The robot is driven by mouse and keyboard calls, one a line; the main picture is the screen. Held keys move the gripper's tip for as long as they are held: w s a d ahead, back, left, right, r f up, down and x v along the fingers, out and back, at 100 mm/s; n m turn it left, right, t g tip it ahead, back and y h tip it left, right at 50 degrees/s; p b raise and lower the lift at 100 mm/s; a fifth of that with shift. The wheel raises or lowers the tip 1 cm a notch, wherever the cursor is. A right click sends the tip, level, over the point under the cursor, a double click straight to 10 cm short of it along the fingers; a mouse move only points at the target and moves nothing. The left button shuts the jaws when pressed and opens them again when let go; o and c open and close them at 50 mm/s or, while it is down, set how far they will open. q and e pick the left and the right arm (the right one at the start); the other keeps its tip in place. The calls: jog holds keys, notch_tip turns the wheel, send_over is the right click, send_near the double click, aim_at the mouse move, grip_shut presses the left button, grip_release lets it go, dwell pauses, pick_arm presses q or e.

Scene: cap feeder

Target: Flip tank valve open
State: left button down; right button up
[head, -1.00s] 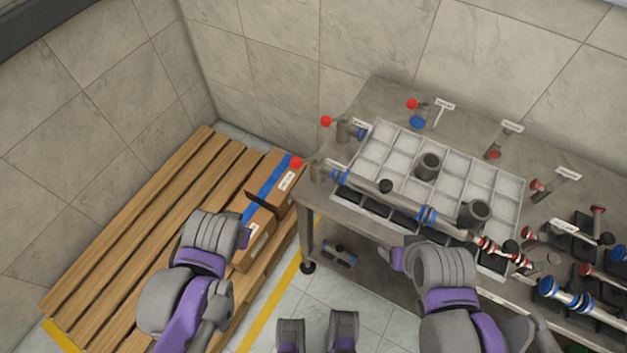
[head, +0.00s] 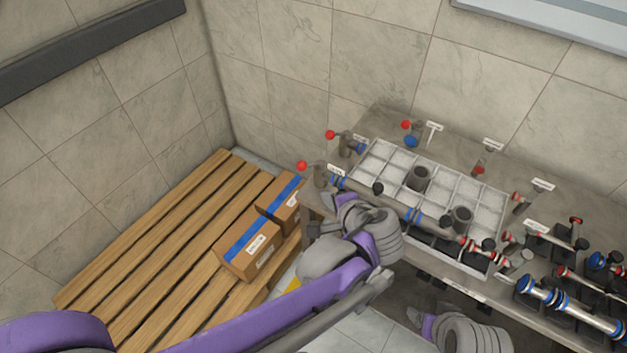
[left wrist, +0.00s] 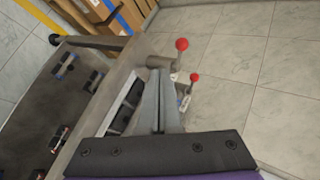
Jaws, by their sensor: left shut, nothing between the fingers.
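Grey valve bodies with red ball-ended levers stand at the table's left end. The front-left tank valve (head: 320,176) has its red ball (head: 302,165) out to the left. Another red-ball valve (head: 345,145) stands behind it. In the left wrist view, the nearer valve body (left wrist: 160,62) and its red ball (left wrist: 182,44) are just beyond my fingertips. My left gripper (head: 340,203) is shut and empty, close to the front-left valve; contact cannot be told. Its fingers also show in the left wrist view (left wrist: 153,80). My right gripper (head: 415,317) is low before the table, its jaws unclear.
A white divided tray (head: 385,147) lies on the grey table with dark cylinders in it. A long pipe with blue and red rings crosses its front. Fittings crowd the right side. Cardboard boxes (head: 247,245) sit on a wooden pallet (head: 130,265) at left.

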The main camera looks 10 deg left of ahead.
pick_arm(q)
jog(key=shift+w+a, duration=0.1)
jog(key=shift+f, duration=0.1)
send_near(311, 164)
jog(key=shift+w+a+f, duration=0.65)
jog(key=shift+a+f, duration=1.45)
jog(key=shift+f, duration=0.3)
jog(key=shift+a, duration=0.1)
